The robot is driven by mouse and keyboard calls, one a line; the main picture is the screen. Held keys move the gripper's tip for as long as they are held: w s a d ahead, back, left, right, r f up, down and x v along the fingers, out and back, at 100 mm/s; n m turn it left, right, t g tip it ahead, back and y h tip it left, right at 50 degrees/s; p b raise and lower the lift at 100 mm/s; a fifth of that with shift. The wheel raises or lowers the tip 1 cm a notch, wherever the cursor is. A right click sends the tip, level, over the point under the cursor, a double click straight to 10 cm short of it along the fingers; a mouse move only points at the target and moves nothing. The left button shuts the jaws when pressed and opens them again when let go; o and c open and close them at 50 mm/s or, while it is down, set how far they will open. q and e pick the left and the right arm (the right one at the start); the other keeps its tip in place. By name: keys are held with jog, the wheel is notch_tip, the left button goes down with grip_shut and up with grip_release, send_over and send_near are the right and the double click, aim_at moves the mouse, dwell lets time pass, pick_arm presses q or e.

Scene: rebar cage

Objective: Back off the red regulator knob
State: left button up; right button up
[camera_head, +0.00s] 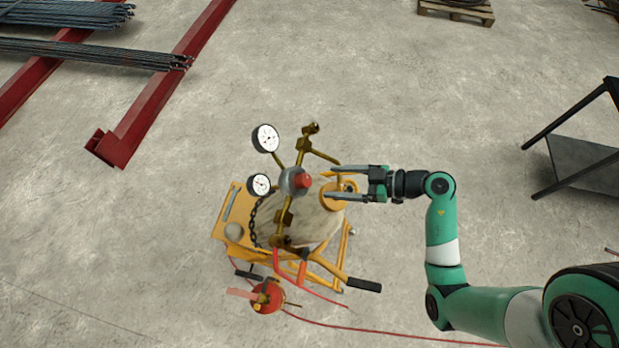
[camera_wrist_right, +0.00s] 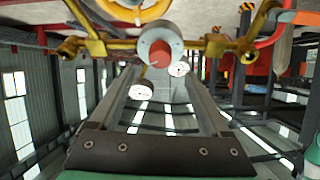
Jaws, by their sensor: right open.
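The red regulator knob (camera_head: 303,181) sits on the silver regulator body (camera_head: 290,181), which is mounted on brass fittings above the cart. In the right wrist view the red knob (camera_wrist_right: 161,54) faces me, a little above the picture's middle. My right gripper (camera_head: 329,182) comes in from the right with its fingers open and pointing at the knob. Its fingers (camera_wrist_right: 157,75) show in the right wrist view on both sides below the knob. The knob appears just beyond the fingertips, with nothing held. My left gripper is not in view.
Two white dial gauges (camera_head: 266,138) stand left of the knob. The yellow cart (camera_head: 233,218) has a chain and a black-gripped handle (camera_head: 363,285). A red hose (camera_head: 400,334) runs along the floor. A dark metal table (camera_head: 580,165) stands right; red beams (camera_head: 150,110) lie left.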

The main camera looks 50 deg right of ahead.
aim_at(308, 180)
jog(key=x, duration=0.8)
grip_shut()
